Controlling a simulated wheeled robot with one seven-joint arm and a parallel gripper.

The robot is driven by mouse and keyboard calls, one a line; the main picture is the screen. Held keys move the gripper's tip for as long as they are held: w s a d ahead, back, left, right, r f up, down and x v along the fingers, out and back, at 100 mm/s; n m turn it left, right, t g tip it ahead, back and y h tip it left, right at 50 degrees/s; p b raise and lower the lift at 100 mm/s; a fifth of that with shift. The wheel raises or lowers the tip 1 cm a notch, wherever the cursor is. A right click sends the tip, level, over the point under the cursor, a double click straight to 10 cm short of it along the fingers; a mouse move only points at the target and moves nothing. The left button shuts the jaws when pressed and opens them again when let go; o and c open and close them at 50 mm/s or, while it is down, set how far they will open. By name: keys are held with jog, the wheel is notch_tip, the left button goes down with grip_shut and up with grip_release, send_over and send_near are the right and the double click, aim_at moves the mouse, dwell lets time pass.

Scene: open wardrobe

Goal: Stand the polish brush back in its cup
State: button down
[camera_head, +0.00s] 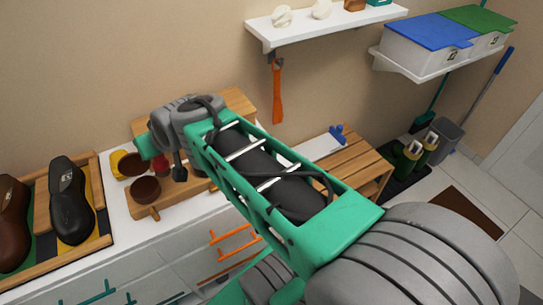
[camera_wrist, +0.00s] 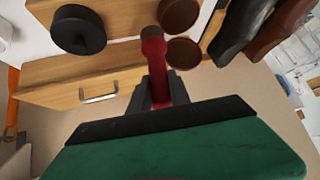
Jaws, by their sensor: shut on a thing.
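In the wrist view my gripper (camera_wrist: 159,92) is shut on a red-handled brush (camera_wrist: 154,55). The brush has a dark end pointing away from the palm, close to two round brown containers, one above (camera_wrist: 179,15) and one below (camera_wrist: 184,54). The brush looks clear of both, but I cannot tell its height over them. In the head view the brown containers (camera_head: 145,190) (camera_head: 132,165) stand by the wooden organiser, left of my wrist. The arm hides most of the gripper and brush there. I cannot tell which container is the brush's cup.
A round black object (camera_wrist: 78,30) sits by the wooden organiser, which has a drawer with a metal handle (camera_wrist: 99,95). Shoes (camera_head: 70,200) stand in a tray at left. A wall shelf (camera_head: 325,27) and a slatted wooden bench (camera_head: 352,165) are to the right.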

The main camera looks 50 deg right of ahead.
jog(key=s+d+r+n+g+y+b, duration=0.1)
jog(key=s+d+r+n+b, duration=0.15)
jog(key=s+d, duration=0.45)
jog(key=s+d+r+n+y+b, duration=0.1)
jog(key=s+d+r+n+y, duration=0.1)
jog(key=s+d+n, duration=0.3)
jog(key=w+d+f+m, duration=0.1)
jog(key=w+d+f, duration=0.3)
jog(key=d+f, duration=0.9)
jog(key=shift+d+g, duration=0.3)
jog(key=shift+d, duration=0.2)
jog(key=shift+f, duration=0.15)
jog(key=c, duration=1.2)
grip_release()
